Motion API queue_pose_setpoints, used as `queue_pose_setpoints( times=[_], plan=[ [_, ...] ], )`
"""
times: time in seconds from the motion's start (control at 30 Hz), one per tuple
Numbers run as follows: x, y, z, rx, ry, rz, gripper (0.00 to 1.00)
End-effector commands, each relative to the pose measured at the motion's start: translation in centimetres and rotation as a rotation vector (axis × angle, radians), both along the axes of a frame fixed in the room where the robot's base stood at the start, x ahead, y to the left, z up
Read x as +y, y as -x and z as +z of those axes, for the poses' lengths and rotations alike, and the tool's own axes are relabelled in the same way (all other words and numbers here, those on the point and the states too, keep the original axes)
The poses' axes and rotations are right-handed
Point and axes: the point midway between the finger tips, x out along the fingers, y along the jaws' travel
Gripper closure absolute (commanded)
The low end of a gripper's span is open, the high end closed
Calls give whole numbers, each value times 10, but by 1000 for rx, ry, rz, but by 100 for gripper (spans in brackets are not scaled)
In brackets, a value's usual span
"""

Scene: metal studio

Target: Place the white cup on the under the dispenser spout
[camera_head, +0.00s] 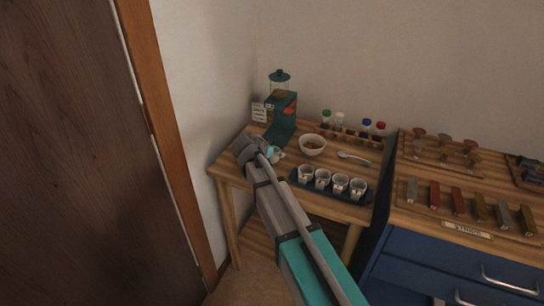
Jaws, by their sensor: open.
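Several white cups stand upright in a row on a dark blue tray (331,191) near the table's front edge; the leftmost white cup (305,174) is closest to my arm. The teal dispenser (282,112) with a clear hopper stands at the back left of the table. My gripper (274,154) is at the end of my arm, in front of the dispenser's base and left of the tray. It is open; its fingers are small and partly hidden by my wrist. A small pale patch beside it is too unclear to identify. The spout is hard to make out.
A white bowl (312,145) with brown contents and a spoon (353,158) lie behind the tray. Several colour-capped bottles (340,119) stand at the back. A wall and brown door (85,150) bound the left.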

Motion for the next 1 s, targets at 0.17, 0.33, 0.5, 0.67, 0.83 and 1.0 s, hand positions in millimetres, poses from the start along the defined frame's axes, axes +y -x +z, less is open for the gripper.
queue_pose_setpoints(
  times=[0.17, 0.33, 0.5, 0.67, 0.83, 1.0],
  plan=[
    [0, 0, 0, 0, 0, 0, 28],
    [0, 0, 0, 0, 0, 0, 55],
    [0, 0, 0, 0, 0, 0, 60],
    [0, 0, 0, 0, 0, -1, 60],
    [0, 0, 3, 0, 0, -1, 60],
    [-1, 0, 10, 0, 0, -1, 60]
  ],
)
